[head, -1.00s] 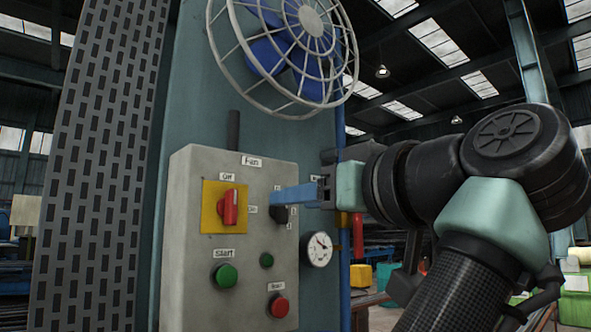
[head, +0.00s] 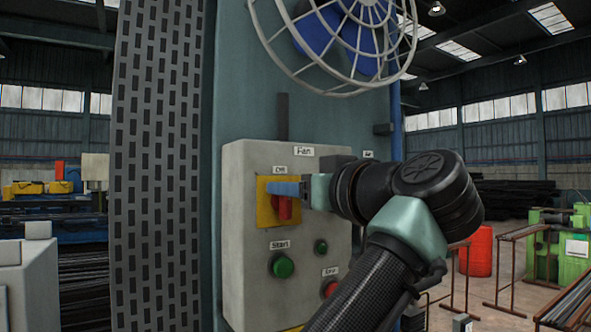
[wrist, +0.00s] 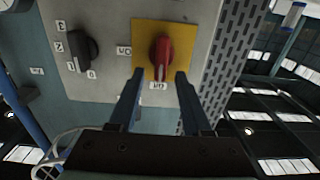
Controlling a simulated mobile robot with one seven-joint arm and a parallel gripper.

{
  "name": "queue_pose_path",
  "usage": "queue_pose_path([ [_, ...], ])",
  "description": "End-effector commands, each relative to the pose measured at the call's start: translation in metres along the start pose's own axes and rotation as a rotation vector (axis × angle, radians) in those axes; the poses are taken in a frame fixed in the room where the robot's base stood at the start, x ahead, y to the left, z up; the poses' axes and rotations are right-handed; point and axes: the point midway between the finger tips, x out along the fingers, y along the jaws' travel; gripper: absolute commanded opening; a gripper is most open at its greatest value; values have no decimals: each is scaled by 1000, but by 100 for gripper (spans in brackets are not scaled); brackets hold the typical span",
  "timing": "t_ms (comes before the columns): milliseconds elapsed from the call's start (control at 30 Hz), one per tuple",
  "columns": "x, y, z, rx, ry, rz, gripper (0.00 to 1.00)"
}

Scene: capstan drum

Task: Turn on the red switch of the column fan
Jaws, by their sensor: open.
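The red switch (head: 284,207) is a rotary knob on a yellow plate (head: 264,214) on the grey panel labelled "Fan" (head: 240,250). An "Off" label sits above it. My gripper (head: 272,189) is in front of the knob and partly hides its upper part in the head view. In the wrist view the red knob (wrist: 161,52) lies between and just beyond the tips of my open gripper (wrist: 158,78), its pointer towards the "Off" label. The fingers hold nothing. I cannot tell whether either finger touches the knob. The blue-bladed column fan (head: 345,40) is above the panel.
A black selector knob (wrist: 84,48) is beside the yellow plate in the wrist view. Below the switch are a green Start button (head: 283,266), a smaller green light (head: 321,247) and a red button (head: 329,288). A perforated metal sheet (head: 160,160) stands left of the panel.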

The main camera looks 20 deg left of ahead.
Motion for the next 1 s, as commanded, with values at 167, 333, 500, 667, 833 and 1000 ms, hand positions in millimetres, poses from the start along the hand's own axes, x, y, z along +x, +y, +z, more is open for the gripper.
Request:
queue_pose_path([
  [167,8,0,0,1,0,0,49],
  [333,8,0,1,0,0,0,49],
  [500,8,0,1,0,0,0,33],
  [667,8,0,1,0,0,0,4],
  [833,8,0,0,0,0,0,0],
  [1000,8,0,1,3,0,0,0],
])
